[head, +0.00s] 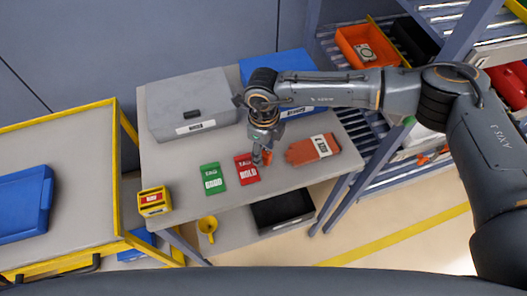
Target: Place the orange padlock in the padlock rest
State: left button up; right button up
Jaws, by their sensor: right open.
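My right gripper (259,161) reaches down over the middle of the grey table, just right of the red tag. Its jaws are open. A small orange thing (267,157), which looks like the padlock, is right at its fingertips and partly hidden by them. I cannot tell whether the fingers touch it. I cannot make out the padlock rest in this view. My left gripper is not in view.
A black bin (283,212) and yellow funnel (208,226) are below. A shelf stands right.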

jog(key=shift+f, duration=1.3)
grip_shut()
jog(key=shift+r, duration=0.2)
